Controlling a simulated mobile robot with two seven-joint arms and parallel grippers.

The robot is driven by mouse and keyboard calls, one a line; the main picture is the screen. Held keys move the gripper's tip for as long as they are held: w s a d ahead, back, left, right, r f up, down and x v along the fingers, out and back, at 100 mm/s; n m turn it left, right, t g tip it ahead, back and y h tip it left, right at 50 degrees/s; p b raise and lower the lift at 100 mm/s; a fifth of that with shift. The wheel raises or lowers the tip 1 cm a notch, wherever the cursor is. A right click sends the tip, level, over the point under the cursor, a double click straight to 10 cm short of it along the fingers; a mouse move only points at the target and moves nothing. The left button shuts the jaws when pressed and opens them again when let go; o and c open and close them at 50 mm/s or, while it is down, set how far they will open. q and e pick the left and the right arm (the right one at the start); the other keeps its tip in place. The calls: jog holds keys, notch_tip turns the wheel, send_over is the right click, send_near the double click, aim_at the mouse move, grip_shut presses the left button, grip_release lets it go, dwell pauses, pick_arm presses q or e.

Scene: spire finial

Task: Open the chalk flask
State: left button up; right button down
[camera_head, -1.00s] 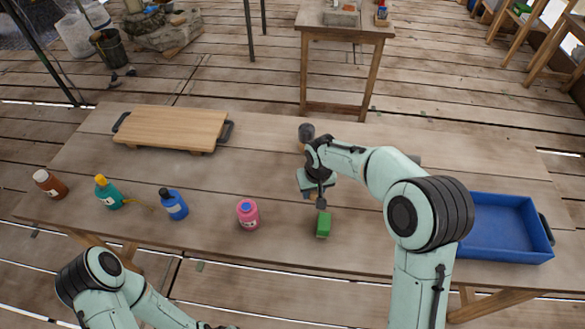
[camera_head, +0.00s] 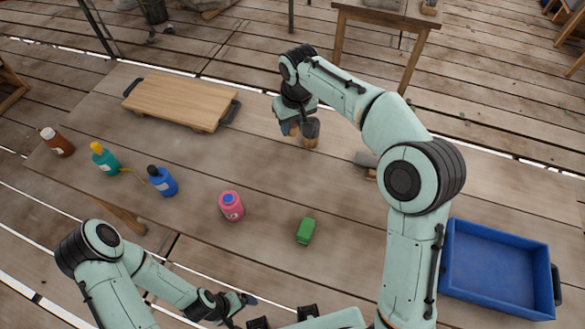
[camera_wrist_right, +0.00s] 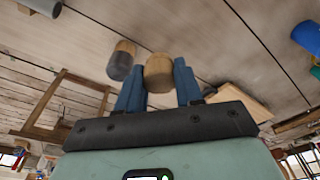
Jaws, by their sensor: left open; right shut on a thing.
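Several small bottles stand on the table: a brown one with a white cap (camera_head: 57,143), a teal one with a yellow cap (camera_head: 104,160), a blue one with a dark cap (camera_head: 162,182) and a pink one with a blue cap (camera_head: 231,207). I cannot tell which is the chalk flask. My right gripper (camera_head: 289,127) is at the far side of the table, shut on a wooden cylinder (camera_wrist_right: 158,72) between its blue fingers. A dark-and-wood cylinder (camera_wrist_right: 121,60) is close beside it. My left gripper (camera_head: 240,303) is open near the bottom edge, partly seen, away from the bottles.
A wooden board with dark handles (camera_head: 182,101) lies at the back left. A green block (camera_head: 306,231) is at the front middle. A grey cylindrical piece (camera_head: 366,160) lies right of centre. A blue tray (camera_head: 497,268) is at the right. Bare tabletop lies between the bottles and board.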

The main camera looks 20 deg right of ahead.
jog(key=shift+f, duration=0.4)
jog(key=b, duration=0.2)
send_over(291, 170)
jog(key=f, duration=1.3)
jog(key=shift+s+d+f, duration=0.1)
jog(key=shift+s+f, duration=0.15)
jog(key=shift+s, duration=0.1)
jog(key=shift+f, duration=2.5)
pick_arm(q)
jog(key=s+f, duration=0.1)
jog(key=f, duration=0.1)
jog(key=shift+s+f, duration=0.35)
pick_arm(e)
jog(key=shift+f, duration=0.2)
pick_arm(q)
jog(key=shift+f, duration=0.1)
pick_arm(e)
jog(key=c, duration=0.7)
grip_release()
jog(key=shift+c, duration=0.2)
jog(key=shift+r, duration=0.1)
